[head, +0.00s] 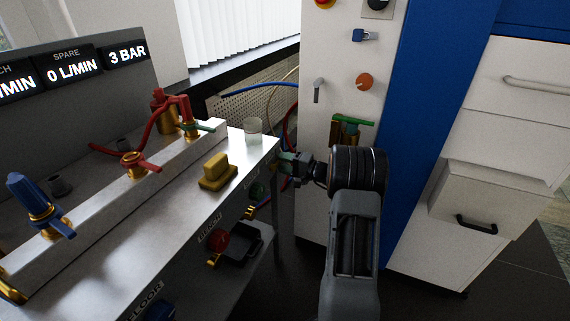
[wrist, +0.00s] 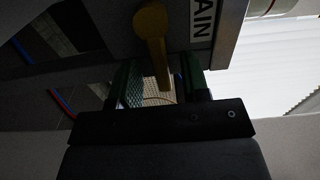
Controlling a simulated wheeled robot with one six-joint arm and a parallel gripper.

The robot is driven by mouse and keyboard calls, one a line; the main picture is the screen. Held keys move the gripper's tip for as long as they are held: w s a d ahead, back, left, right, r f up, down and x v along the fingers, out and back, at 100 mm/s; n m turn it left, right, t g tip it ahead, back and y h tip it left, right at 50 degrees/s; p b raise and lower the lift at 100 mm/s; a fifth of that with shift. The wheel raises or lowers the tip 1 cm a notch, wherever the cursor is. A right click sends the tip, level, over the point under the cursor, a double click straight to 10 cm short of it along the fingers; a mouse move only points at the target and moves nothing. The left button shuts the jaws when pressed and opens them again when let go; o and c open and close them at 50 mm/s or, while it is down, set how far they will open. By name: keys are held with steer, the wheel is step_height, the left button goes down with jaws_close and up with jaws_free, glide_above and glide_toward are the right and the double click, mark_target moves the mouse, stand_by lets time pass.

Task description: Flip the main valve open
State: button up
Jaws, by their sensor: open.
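In the wrist view a yellow valve lever (wrist: 154,38) with a round hub sits on a grey panel. Beside it is a label (wrist: 202,18) of which "AIN" shows. The lever's free end reaches between the two green-tipped fingers of my gripper (wrist: 160,78). The fingers are apart, with a gap visible on each side of the lever. In the head view my gripper (head: 287,165) is at the right end of the metal bench, near its front edge. The yellow lever is not clearly visible there; my gripper and the bench edge may hide it.
A white cabinet (head: 325,50) with a green-handled valve (head: 352,120) stands just behind my gripper.

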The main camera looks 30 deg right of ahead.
steer(key=p+v, duration=0.2)
steer(key=v, duration=1.1)
steer(key=shift+s+d+p, duration=0.25)
steer(key=shift+s+p, duration=0.05)
steer(key=shift+p, duration=0.05)
steer(key=s+a+r+n+g+h+p, duration=0.1)
steer(key=s+a+r+n+g+p, duration=0.2)
steer(key=a+r+g+p, duration=0.45)
steer(key=s+a+r+n+g+p, duration=0.2)
steer(key=s+a+r+g+p, duration=0.15)
steer(key=a+r+p, duration=0.7)
steer(key=s+a+r+n+h+p, duration=0.2)
steer(key=s+a+r+h+p, duration=0.2)
steer(key=r, duration=0.5)
steer(key=s+a+r+n+h+p, duration=0.3)
steer(key=s+a+r+h+p, duration=0.1)
steer(key=s+r+h+p, duration=0.2)
steer(key=p+v, duration=0.2)
steer(key=v, duration=0.1)
steer(key=shift+s, duration=0.3)
